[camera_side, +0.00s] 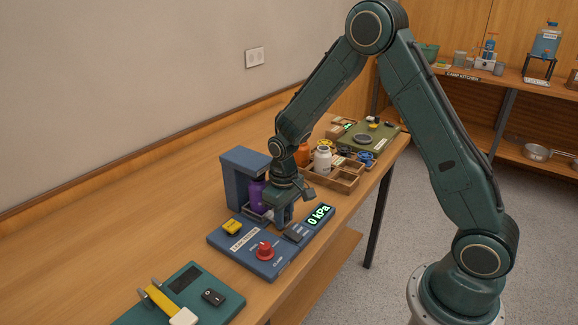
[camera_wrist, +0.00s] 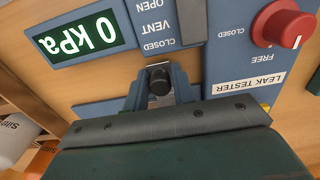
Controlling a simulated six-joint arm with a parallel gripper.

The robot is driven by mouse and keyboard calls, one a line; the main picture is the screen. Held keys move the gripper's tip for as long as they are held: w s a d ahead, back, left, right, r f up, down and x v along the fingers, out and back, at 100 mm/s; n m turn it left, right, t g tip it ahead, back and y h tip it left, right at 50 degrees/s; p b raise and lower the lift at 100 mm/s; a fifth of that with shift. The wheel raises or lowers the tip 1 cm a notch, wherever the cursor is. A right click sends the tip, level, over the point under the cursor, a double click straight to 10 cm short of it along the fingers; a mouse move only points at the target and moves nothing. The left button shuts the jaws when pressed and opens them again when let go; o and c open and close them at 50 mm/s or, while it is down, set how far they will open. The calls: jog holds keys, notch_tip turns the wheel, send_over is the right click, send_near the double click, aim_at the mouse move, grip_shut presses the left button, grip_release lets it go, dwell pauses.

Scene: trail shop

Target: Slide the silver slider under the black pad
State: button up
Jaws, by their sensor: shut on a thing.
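The silver slider (camera_side: 254,214) shows as a small tray edge at the foot of a blue press frame (camera_side: 236,176) on the leak tester. A purple bottle (camera_side: 257,194) stands upright at the slider, partly under the frame's overhang.
The leak tester panel (camera_side: 225,238) has a red knob (camera_side: 265,251), a yellow part (camera_side: 232,227) and a display reading 0 kPa (camera_side: 319,214). A wooden tray (camera_side: 345,181) with bottles stands behind my gripper. A green device (camera_side: 190,303) lies in front. The table's left side is clear.

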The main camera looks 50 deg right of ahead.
jog(key=shift+w+r, duration=0.1)
jog(key=o, duration=0.8)
jog(key=shift+c, duration=0.2)
jog(key=shift+r, duration=3.4)
